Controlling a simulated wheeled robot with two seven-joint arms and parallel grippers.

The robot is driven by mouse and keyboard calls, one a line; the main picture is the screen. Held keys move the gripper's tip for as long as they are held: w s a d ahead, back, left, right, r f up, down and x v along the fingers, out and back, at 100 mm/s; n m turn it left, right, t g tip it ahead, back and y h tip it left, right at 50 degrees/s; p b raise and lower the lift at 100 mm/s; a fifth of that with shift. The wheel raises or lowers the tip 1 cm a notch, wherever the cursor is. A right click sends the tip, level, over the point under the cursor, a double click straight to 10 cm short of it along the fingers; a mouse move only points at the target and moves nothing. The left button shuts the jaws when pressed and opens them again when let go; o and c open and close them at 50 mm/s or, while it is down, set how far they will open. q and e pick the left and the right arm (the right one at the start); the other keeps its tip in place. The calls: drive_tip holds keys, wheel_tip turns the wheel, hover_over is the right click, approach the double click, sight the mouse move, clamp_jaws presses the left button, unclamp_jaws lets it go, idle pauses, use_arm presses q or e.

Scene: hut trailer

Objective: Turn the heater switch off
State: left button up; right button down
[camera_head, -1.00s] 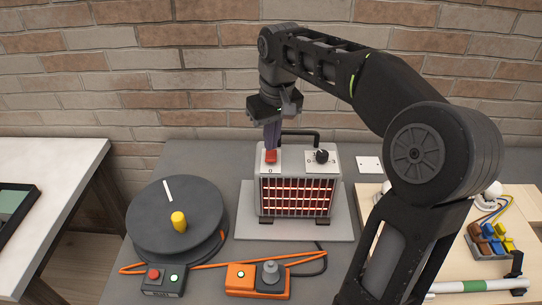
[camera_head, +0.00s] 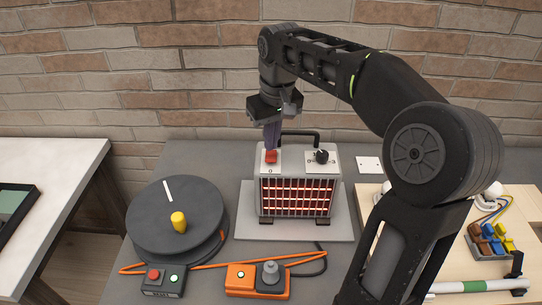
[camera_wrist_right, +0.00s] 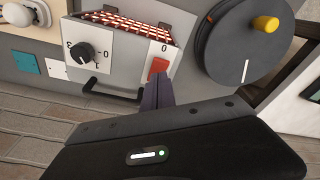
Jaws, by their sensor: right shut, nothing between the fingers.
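The heater (camera_head: 296,185) stands on a grey plate on the dark grey table, its front bars glowing red-orange. Its red rocker switch (camera_head: 271,157) is on the top panel at the left, with a "0" marked in front of it. The switch also shows in the right wrist view (camera_wrist_right: 158,68). My right gripper (camera_head: 271,146) is shut and empty, pointing down with its fingertips at the switch's rear edge. In the right wrist view the fingertips (camera_wrist_right: 157,84) appear right beside the red switch; I cannot tell whether they touch. My left gripper is not in view.
A black dial (camera_head: 321,156) and a black carry handle (camera_head: 300,134) are on the heater. A dark turntable (camera_head: 176,222) with a yellow knob is left. A red-button box (camera_head: 164,280) and an orange box (camera_head: 257,279) lie in front. A wooden board with wiring is right.

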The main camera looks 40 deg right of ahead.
sight(271, 158)
drive_tip(key=shift+f+b, duration=1.05)
drive_tip(key=shift+f, duration=0.35)
idle(0.9)
drive_tip(key=shift+r, duration=0.15)
wheel_tip(271, 158, up, 5)
drive_tip(key=p, duration=0.4)
drive_tip(key=shift+r, duration=0.9)
